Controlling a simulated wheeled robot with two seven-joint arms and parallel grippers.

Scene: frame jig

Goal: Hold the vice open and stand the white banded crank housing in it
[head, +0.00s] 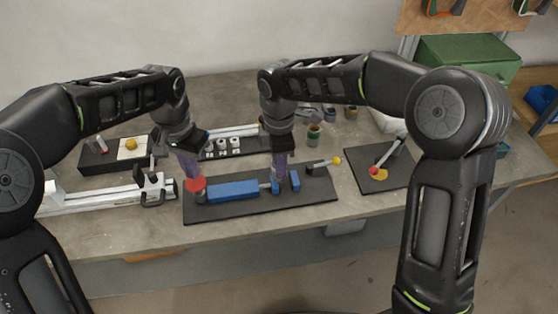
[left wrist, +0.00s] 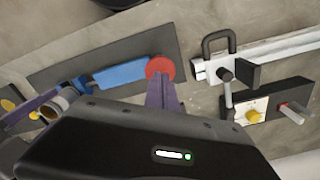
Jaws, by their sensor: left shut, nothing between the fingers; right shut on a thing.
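The vice (head: 232,190) is blue, on a dark baseplate (head: 310,197) at the middle of the bench, with a blue block (head: 295,181) at its right end. A red round pad (head: 194,184) tops its left end. My left gripper (head: 194,176) is shut and empty, its tips at the red pad; the left wrist view shows them (left wrist: 160,80) at the pad's edge. My right gripper (head: 278,181) points down at the vice's right end, shut on a small pale cylindrical part (left wrist: 56,104), likely the crank housing. Its bands are unclear, and the fingers partly hide it.
A lever with a yellow ball (head: 337,161) sticks up at the baseplate's right. A dark plate (head: 362,183) with a red-knobbed lever lies further right. A white rail with a clamp (head: 105,199) lies left.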

